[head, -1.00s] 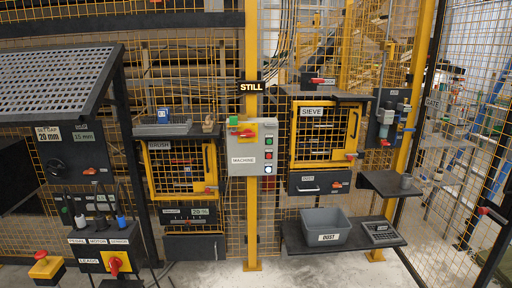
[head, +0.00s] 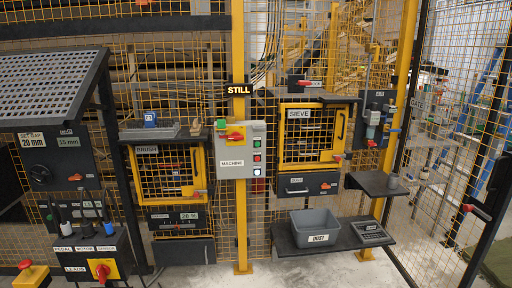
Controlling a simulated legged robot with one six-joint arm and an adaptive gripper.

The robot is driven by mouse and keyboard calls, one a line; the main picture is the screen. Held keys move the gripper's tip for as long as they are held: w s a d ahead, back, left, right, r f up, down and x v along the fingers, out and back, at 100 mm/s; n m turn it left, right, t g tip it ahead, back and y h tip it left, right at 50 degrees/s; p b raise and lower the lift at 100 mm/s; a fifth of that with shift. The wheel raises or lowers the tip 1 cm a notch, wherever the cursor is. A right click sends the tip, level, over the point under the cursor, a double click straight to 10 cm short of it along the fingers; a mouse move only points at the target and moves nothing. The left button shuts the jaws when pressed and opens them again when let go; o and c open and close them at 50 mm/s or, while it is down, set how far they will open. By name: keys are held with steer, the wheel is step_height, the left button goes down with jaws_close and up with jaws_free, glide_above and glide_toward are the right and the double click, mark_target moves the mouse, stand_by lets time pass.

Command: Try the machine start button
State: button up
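A grey control box labelled MACHINE (head: 232,163) is mounted on the yellow post in the middle of the head view. On its right side is a column of buttons: a green button (head: 257,143), a red button (head: 257,157) and a lit white one (head: 257,171). A STILL sign (head: 238,90) is above the box. My gripper is not in view.
A BRUSH cabinet (head: 168,170) is left of the box and a SIEVE cabinet (head: 312,138) right of it. A grey DUST bin (head: 315,228) and a scale (head: 372,232) stand on a low shelf. The floor in front looks clear.

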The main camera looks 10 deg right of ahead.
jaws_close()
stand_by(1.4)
